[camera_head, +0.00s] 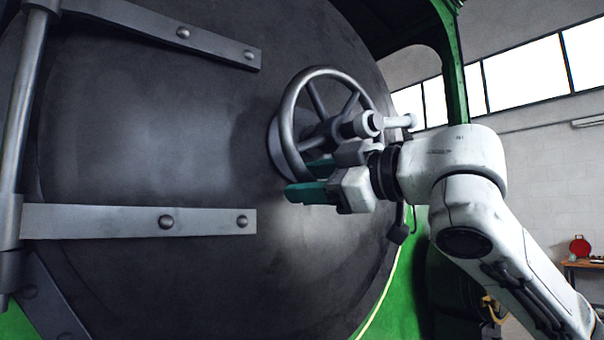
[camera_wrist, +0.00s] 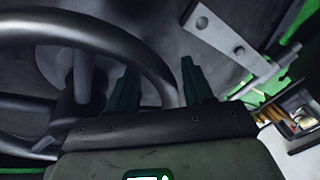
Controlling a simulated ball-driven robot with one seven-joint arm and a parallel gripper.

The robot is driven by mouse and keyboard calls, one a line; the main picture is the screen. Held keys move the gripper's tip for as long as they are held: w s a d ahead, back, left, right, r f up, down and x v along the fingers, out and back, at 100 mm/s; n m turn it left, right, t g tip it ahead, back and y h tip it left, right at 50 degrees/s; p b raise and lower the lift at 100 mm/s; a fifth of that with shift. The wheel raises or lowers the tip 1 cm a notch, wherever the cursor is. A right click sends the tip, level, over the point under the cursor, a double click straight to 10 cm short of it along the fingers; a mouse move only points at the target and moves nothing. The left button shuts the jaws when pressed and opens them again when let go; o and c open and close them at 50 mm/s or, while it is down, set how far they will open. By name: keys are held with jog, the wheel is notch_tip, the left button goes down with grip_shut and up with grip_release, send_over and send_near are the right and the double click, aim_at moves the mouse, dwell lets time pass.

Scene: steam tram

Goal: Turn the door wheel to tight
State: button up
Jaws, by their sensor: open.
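The door wheel (camera_head: 287,118) is a grey metal handwheel with spokes and a central hub, mounted on the dark round door (camera_head: 150,130). My gripper (camera_head: 297,181) is at the lower part of its rim, with the teal fingers open and pointing at the door. In the wrist view, the wheel (camera_wrist: 100,33) curves in from the left, and its rim passes between the two spread fingers of my gripper (camera_wrist: 158,78). A gap shows beside the rim; I cannot tell whether either finger touches it. My wrist hides the wheel's lower right part in the head view.
Two riveted hinge straps, upper (camera_head: 165,35) and lower (camera_head: 130,221), cross the door from a vertical hinge bar (camera_head: 20,120) at left. A green frame post (camera_head: 453,70) stands behind my arm. A wooden table (camera_head: 585,264) with a red item (camera_head: 580,246) is at far right.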

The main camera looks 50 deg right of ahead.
jog(key=shift+w, duration=0.9)
grip_shut()
